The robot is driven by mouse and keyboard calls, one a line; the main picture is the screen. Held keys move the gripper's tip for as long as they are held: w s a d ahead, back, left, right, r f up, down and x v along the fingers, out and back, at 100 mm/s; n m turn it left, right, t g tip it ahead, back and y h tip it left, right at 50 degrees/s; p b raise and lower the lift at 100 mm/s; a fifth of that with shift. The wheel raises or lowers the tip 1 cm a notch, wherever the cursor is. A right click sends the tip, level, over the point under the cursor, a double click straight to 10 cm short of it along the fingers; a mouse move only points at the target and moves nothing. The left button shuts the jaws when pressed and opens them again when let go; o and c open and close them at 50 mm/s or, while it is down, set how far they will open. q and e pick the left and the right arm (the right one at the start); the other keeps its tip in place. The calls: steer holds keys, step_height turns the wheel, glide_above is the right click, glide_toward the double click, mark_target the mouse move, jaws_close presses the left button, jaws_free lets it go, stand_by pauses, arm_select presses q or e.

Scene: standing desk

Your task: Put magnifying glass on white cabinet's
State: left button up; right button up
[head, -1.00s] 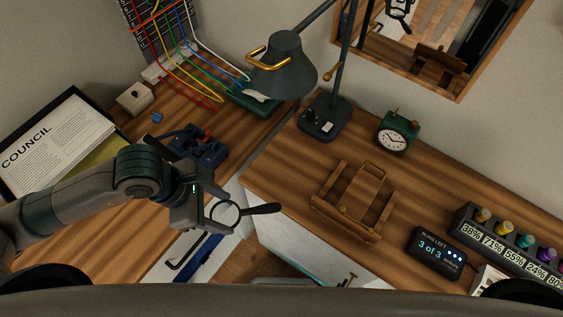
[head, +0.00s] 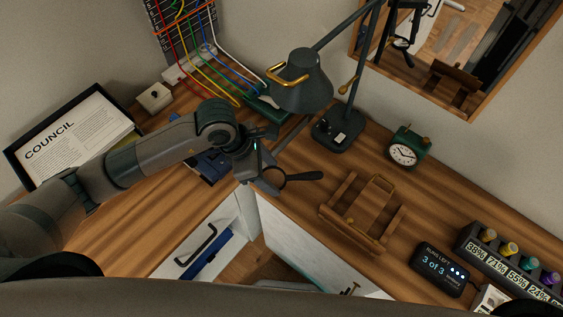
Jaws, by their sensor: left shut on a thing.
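The magnifying glass has a round dark-rimmed lens (head: 270,180) and a black handle (head: 305,176) that points right. My left gripper (head: 260,172) is shut on it at the lens side and holds it near the left edge of the right-hand desk top. White cabinet fronts show below the desk: a white panel (head: 300,255) under the right-hand top, and a white drawer unit (head: 222,232) at left with a dark handle and a blue item. My right gripper is out of view.
A wooden stand (head: 362,213), a green clock (head: 406,148), a lamp (head: 303,85) and a black display (head: 440,264) stand on the right-hand desk (head: 300,205). A framed document (head: 75,138) and colored cables lie left. A mirror (head: 450,50) hangs behind.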

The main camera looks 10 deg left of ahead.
mark_target(281, 169)
arm_select(q)
steer(key=shift+w+d+r+p, duration=0.1)
steer(key=shift+w+d+p, duration=0.1)
steer(key=shift+w+d, duration=0.3)
steer(key=shift+w+d+r+p, duration=0.1)
steer(key=shift+w+d+p, duration=0.15)
steer(key=shift+w, duration=0.45)
steer(key=shift+w+d+f, duration=0.2)
steer(key=shift+w+d, duration=0.05)
steer(key=shift+w, duration=0.05)
steer(key=shift+w+d+r, duration=0.15)
steer(key=shift+w+d, duration=0.1)
steer(key=shift+w, duration=0.1)
step_height(281, 169, down, 3)
steer(key=shift+f+p, duration=0.1)
steer(key=shift+p, duration=1.05)
steer(key=shift+f, duration=0.3)
steer(key=shift+f, duration=0.1)
steer(key=o, duration=1.1)
